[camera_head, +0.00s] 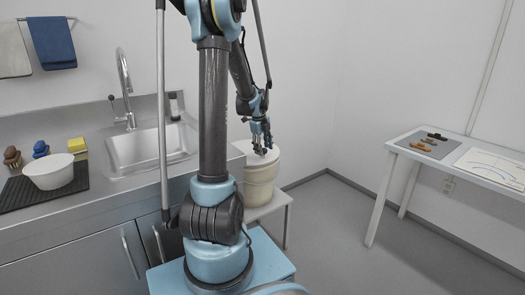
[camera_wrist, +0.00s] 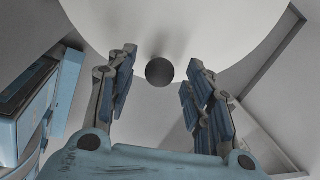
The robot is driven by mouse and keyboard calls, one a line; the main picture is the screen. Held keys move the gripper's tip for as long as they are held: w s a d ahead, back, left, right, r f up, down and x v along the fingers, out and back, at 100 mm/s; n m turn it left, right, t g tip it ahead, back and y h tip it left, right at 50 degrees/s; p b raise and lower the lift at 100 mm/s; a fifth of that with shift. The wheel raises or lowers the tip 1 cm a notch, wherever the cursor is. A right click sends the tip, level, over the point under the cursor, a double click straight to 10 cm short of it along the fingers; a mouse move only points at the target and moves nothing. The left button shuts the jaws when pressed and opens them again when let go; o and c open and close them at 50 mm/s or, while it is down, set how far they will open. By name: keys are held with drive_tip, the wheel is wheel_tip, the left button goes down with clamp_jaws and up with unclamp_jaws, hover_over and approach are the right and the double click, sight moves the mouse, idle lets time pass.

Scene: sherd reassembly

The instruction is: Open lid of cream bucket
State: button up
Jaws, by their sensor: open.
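The cream bucket (camera_head: 262,188) stands upright on a low white stand to the right of the sink counter. Its pale round lid (camera_wrist: 200,28) is on it and fills the upper part of the wrist view. A dark round knob (camera_wrist: 159,71) sits on the lid. My gripper (camera_head: 261,149) is above the lid in the head view. In the wrist view my gripper (camera_wrist: 158,88) is open, with its fingers on either side of the knob. The fingers look apart from the knob, with nothing between them held. The exact height above the lid is hard to tell.
The low white stand (camera_head: 279,202) holds the bucket beside the counter with the sink (camera_head: 150,146). A white bowl (camera_head: 49,172) sits on a dark mat at the left. A white table (camera_head: 405,150) with sherds stands at the right. The floor between is clear.

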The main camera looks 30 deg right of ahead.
drive_tip(key=shift+d+f, duration=0.1)
drive_tip(key=shift+f, duration=0.4)
clamp_jaws()
drive_tip(key=shift+r, duration=0.1)
